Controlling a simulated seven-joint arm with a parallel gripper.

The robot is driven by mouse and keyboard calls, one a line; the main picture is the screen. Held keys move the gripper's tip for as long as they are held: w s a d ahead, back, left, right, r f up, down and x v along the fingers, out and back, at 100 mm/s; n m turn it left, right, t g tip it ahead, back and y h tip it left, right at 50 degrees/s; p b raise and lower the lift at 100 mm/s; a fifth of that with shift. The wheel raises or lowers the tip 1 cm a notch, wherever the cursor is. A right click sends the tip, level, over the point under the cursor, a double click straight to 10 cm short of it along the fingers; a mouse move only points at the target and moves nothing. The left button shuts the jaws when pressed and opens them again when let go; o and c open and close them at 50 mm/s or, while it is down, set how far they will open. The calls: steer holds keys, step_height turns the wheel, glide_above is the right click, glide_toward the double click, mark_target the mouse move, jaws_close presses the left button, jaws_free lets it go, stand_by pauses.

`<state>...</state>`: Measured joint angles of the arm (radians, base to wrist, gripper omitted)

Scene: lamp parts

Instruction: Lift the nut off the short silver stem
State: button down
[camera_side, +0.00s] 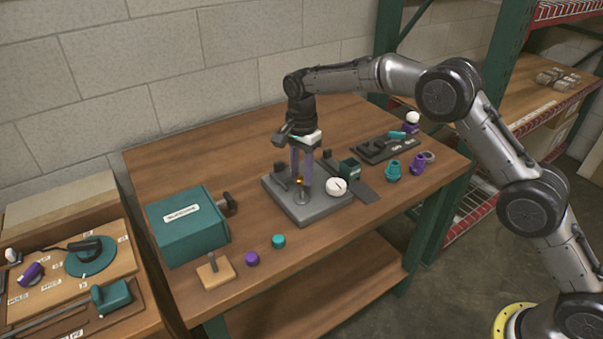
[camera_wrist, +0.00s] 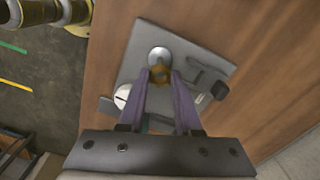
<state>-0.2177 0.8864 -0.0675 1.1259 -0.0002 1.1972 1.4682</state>
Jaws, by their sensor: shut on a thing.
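The brass nut (camera_side: 298,181) is between the purple fingers of my gripper (camera_side: 302,184), above the grey fixture plate. In the wrist view the nut (camera_wrist: 160,71) sits between the two fingertips (camera_wrist: 160,77), which are shut on it. The short silver stem (camera_side: 301,197) stands on its round foot near the plate's front, under the fingers. Its round silver foot (camera_wrist: 159,56) shows just beyond the nut in the wrist view. The fingers hide part of the stem, and I cannot tell whether the nut still touches it.
The grey plate (camera_side: 311,214) also carries a white round knob (camera_side: 336,187) and dark clamps. A teal box (camera_side: 187,228) stands left. A small wooden block with a peg (camera_side: 216,271), a purple cap (camera_side: 252,259) and a teal cap (camera_side: 278,241) lie in front. Teal and purple parts stand right.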

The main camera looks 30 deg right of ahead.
steer(key=shift+r, duration=2)
